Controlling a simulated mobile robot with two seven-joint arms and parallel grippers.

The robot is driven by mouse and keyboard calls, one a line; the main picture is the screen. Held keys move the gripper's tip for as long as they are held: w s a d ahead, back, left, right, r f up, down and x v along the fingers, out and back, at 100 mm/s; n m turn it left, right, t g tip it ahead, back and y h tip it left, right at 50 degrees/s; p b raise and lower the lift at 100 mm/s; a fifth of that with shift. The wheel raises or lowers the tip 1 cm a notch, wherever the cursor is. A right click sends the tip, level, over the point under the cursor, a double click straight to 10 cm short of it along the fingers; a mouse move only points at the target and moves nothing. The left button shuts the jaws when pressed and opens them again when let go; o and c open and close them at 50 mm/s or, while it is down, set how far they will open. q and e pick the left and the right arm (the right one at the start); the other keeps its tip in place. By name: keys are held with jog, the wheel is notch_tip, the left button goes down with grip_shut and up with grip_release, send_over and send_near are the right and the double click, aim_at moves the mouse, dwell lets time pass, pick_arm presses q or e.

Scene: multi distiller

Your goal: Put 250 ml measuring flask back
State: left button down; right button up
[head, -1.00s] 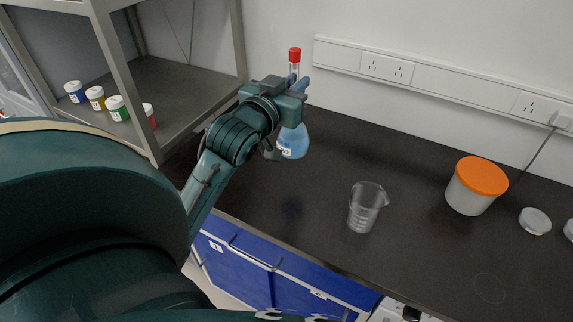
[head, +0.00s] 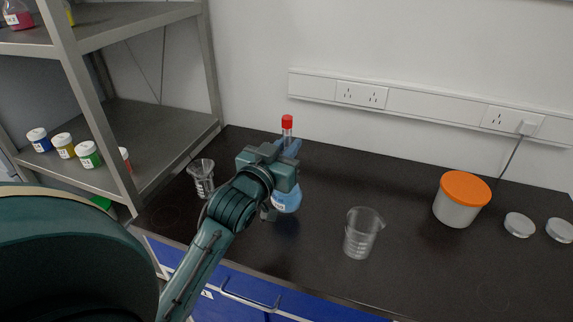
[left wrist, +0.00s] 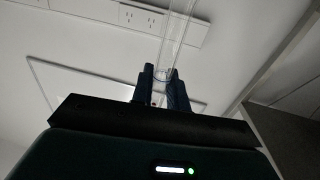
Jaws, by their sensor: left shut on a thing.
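The measuring flask (head: 287,201) has a red cap, a narrow clear neck and a round body with blue liquid and a white label. My left gripper (head: 291,152) is shut around its neck, below the cap. The flask is upright over the black bench, and I cannot tell if its base touches the bench. In the left wrist view, the fingers (left wrist: 163,80) close on the clear neck (left wrist: 177,40); the blue body is hidden there. My right gripper is not in view.
A clear beaker (head: 362,236) stands right of the flask, and another glass vessel (head: 203,180) stands left, near the arm. A white tub with an orange lid (head: 463,199) is at right. Metal shelves (head: 165,125) at left hold several small jars (head: 63,145).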

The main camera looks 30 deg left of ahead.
pick_arm(q)
jog(key=shift+f, duration=1.65)
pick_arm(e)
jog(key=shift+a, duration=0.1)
pick_arm(q)
jog(key=shift+f, duration=0.15)
jog(key=c, duration=1.4)
grip_release()
jog(key=shift+f, duration=0.1)
jog(key=shift+o, duration=0.2)
jog(key=shift+s, duration=0.2)
jog(key=s+d+b, duration=0.1)
jog(key=s+b, duration=0.1)
jog(key=s, duration=0.9)
jog(key=shift+s+d+r, duration=0.15)
jog(key=shift+s+r, duration=0.05)
jog(key=shift+s, duration=0.1)
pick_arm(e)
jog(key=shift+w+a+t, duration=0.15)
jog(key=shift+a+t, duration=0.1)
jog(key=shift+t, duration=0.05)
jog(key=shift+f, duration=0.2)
